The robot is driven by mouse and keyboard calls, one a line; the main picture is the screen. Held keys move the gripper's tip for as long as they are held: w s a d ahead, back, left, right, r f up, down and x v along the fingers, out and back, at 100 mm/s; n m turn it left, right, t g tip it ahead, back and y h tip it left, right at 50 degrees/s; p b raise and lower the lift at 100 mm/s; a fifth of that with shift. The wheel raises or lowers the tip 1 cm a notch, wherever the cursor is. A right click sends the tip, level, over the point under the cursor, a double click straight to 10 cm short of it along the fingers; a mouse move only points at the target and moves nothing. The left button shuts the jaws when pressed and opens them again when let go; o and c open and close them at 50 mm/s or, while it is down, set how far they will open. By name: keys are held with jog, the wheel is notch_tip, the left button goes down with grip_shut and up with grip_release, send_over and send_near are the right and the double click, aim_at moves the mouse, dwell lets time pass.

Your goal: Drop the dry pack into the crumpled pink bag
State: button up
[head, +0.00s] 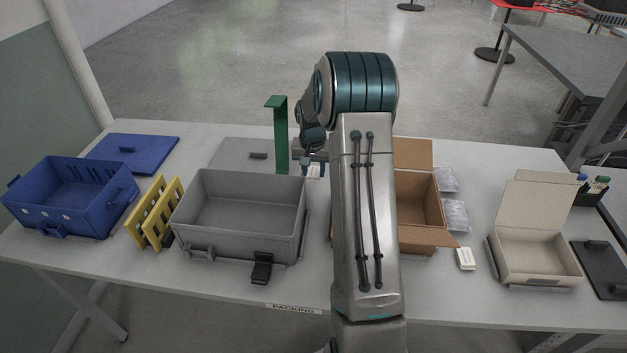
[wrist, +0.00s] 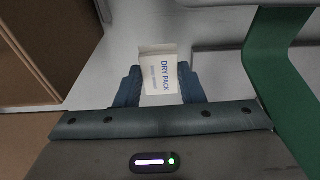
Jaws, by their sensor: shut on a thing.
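My gripper (wrist: 160,84) is shut on the dry pack (wrist: 160,70), a small white packet with blue "DRY PACK" lettering, between two blue fingers in the wrist view. In the head view my arm hides most of the gripper, beside the green post. No clearly pink bag shows in either view. Two crumpled, pale grey-lilac bags, one farther back (head: 445,180) and one nearer (head: 455,215), lie right of the open cardboard box; I cannot tell whether either is the task's bag. My gripper is left of them, apart.
The table holds a blue crate (head: 75,215), yellow dividers (head: 155,212), a grey crate (head: 240,250), the cardboard box (head: 420,205) and a cream box (head: 540,275). The green post (head: 278,135) stands close to my gripper. A small white block (head: 465,258) lies near the cardboard box.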

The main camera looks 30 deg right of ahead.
aim_at(313, 174)
jog(key=shift+f, duration=2.3)
jog(key=shift+f, duration=0.2)
jog(key=o, duration=1)
jog(key=shift+r, duration=0.1)
jog(key=shift+c, duration=0.2)
